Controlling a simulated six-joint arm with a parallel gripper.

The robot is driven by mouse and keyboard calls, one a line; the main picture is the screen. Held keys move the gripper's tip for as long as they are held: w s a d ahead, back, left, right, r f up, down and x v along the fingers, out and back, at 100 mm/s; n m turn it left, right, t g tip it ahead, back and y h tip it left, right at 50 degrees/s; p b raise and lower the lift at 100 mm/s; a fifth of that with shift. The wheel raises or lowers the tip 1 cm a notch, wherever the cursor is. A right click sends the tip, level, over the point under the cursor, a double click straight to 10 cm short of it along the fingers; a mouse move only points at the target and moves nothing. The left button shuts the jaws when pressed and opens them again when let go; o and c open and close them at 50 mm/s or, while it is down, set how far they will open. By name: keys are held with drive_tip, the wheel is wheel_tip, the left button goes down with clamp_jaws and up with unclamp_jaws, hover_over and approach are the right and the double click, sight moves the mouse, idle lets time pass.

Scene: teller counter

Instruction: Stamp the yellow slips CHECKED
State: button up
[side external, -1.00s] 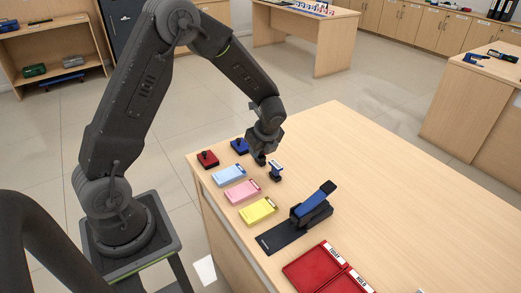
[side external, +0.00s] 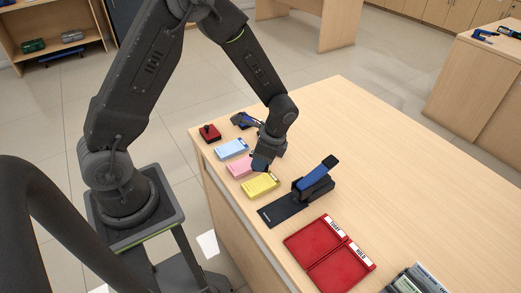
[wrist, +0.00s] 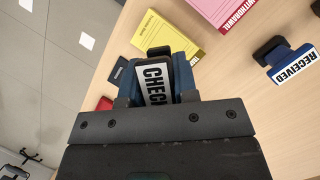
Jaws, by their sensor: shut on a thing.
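In the wrist view, the stamp's white label (wrist: 155,82) reads "CHEC", with the rest hidden by the gripper. The pad of yellow slips (side external: 262,186) lies flat on the counter, in front of the gripper. It also shows in the wrist view (wrist: 162,36), just beyond the stamp. I cannot tell how high the stamp is held.
Pink slips (side external: 238,168), blue slips (side external: 232,149) and a red ink pad (side external: 209,134) line the counter edge. A RECEIVED stamp (wrist: 292,63) stands right. The counter's far right is clear.

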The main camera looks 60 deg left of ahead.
hover_over(260, 182)
drive_tip(key=shift+d+f, duration=0.1)
drive_tip(key=shift+f, duration=2.3)
drive_tip(key=shift+f, duration=0.55)
drive_tip(key=shift+r, duration=3.05)
